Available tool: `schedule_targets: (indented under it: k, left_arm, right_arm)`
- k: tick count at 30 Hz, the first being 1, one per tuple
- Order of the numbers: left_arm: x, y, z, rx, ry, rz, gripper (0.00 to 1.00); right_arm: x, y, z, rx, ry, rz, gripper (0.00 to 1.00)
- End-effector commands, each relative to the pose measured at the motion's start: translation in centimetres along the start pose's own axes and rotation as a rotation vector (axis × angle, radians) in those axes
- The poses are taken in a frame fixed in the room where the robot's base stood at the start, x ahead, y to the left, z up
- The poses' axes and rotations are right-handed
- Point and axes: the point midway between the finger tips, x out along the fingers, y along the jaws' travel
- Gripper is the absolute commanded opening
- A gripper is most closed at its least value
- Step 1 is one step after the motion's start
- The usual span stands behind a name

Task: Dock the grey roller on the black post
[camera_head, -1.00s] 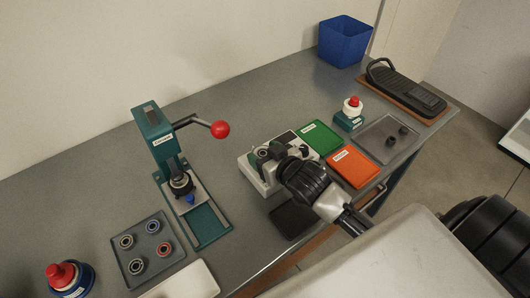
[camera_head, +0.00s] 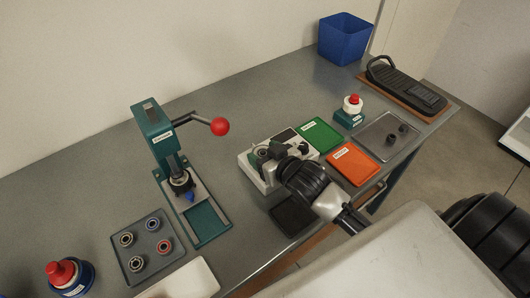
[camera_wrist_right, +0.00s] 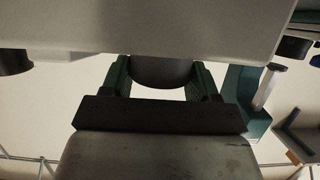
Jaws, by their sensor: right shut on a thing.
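My right gripper (camera_wrist_right: 160,88) is shut on the grey roller (camera_wrist_right: 160,72), a dark grey rounded piece between its two green-sided fingers in the right wrist view. The upper part of that piece is hidden behind a pale slab. In the head view my black wrist hangs over the right side of a white fixture (camera_head: 250,172) and hides the fingertips and the roller. A dark upright piece (camera_head: 303,147) on the fixture shows just behind the wrist; I cannot tell whether it is the black post. My left gripper is not in view.
A teal press (camera_head: 152,130) with a red-balled lever (camera_head: 220,126) stands left. A grey tray (camera_head: 139,224) of rings lies in front. Green (camera_head: 318,133) and orange (camera_head: 353,165) trays and a grey tray (camera_head: 372,131) with dark pieces lie right. A blue bin (camera_head: 344,40) stands behind.

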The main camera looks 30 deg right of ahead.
Motion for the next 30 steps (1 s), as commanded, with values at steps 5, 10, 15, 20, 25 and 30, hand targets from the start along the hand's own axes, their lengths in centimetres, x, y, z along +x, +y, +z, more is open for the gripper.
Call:
schedule_targets:
  k: [5, 10, 15, 20, 25, 30]
  left_arm:
    - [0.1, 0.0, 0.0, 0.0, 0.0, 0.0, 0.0]
    - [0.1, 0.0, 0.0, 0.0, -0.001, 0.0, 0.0]
    - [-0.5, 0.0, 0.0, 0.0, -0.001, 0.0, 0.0]
    - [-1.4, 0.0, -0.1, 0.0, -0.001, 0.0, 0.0]
    - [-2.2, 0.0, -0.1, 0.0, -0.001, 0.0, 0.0]
    - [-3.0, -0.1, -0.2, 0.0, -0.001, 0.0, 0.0]
  right_arm:
    - [0.0, 0.0, 0.1, 0.0, 0.0, 0.0, 0.71]
    - [0.0, 0.0, 0.1, 0.0, -0.001, 0.0, 0.71]
    - [-0.6, 0.0, 0.1, 0.001, -0.004, 0.0, 0.71]
    - [-1.9, 0.0, -0.1, 0.001, -0.003, 0.0, 0.71]
    - [-3.3, 0.0, 0.0, 0.001, -0.004, 0.0, 0.71]
    - [-4.6, 0.0, -0.1, 0.001, -0.002, 0.001, 0.71]
